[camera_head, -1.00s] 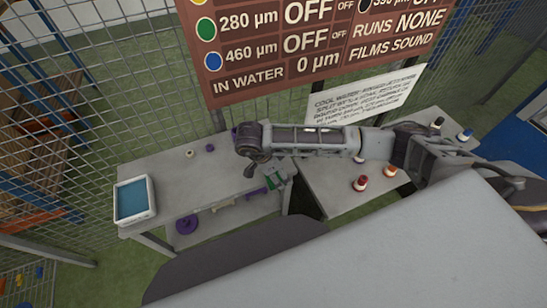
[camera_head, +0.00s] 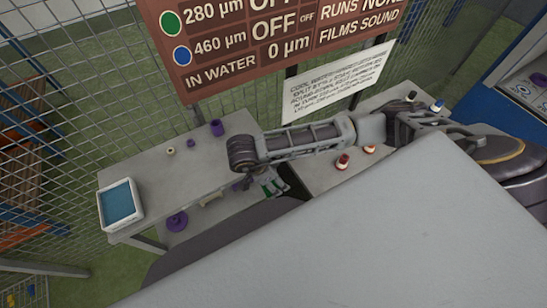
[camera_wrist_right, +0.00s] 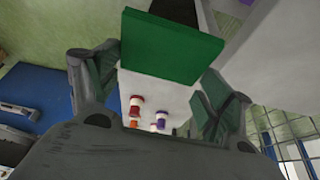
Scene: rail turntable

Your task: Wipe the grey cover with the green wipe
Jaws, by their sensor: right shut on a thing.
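My right gripper (camera_head: 262,185) hangs at the inner end of the right table, near the gap between two tables. In the right wrist view its fingers (camera_wrist_right: 155,90) stand either side of the green wipe (camera_wrist_right: 172,46), a flat slab, and are shut on it. In the head view only small green parts show under the wrist, and the wipe is hard to make out there. I cannot identify the grey cover with certainty in either view. My left gripper is not in view.
The left grey table (camera_head: 165,190) carries a white tray with a blue inside (camera_head: 122,204), a purple cup (camera_head: 217,128) and small pieces. A purple object (camera_head: 177,221) sits lower down. Red-capped bottles (camera_head: 342,162) stand on the right table (camera_head: 312,175). Mesh fencing and a sign (camera_head: 235,50) stand behind.

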